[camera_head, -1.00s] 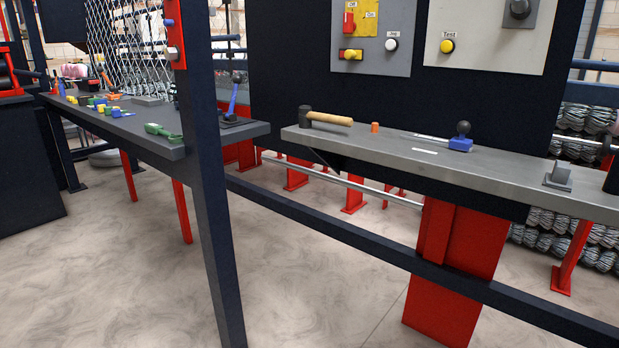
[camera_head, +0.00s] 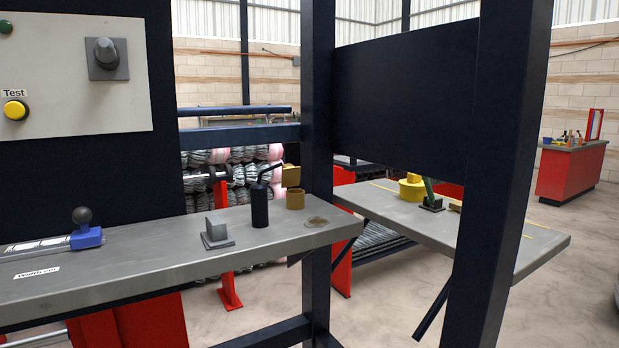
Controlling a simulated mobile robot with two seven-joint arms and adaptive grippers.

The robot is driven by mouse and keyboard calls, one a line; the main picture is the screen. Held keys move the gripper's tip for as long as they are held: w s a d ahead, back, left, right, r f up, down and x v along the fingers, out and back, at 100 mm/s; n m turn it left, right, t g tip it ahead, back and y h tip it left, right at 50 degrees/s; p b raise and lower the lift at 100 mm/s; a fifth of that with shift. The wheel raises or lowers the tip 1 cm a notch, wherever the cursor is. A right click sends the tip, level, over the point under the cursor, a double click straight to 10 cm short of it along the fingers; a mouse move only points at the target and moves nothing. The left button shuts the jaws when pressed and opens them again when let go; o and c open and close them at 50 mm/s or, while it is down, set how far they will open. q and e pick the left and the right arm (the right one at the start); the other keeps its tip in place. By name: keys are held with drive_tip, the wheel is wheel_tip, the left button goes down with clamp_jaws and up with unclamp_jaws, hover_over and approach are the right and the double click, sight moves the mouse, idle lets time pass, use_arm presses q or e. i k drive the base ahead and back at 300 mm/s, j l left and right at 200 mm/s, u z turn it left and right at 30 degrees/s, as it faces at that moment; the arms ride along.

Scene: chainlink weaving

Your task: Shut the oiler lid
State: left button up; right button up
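A small brass-coloured cup (camera_head: 295,199), which looks like the oiler, stands near the right end of the grey steel bench. Its square brass lid (camera_head: 291,176) stands raised above the cup, tilted open at the back. A dark cylindrical can with a thin spout (camera_head: 260,205) stands just left of the cup. Neither of my grippers is in view.
Dark posts (camera_head: 317,120) and (camera_head: 495,150) frame the right side. A second table (camera_head: 400,221) stands behind, with open floor beyond.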

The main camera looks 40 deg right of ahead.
sight(291, 175)
drive_tip(key=i+j+z, duration=0.15)
drive_tip(key=z, duration=0.3)
drive_tip(key=i+j+z, duration=0.2)
drive_tip(key=z, duration=0.3)
drive_tip(key=i+j+z, duration=0.2)
drive_tip(key=z, duration=0.25)
drive_tip(key=k+j, duration=0.05)
drive_tip(key=j, duration=0.05)
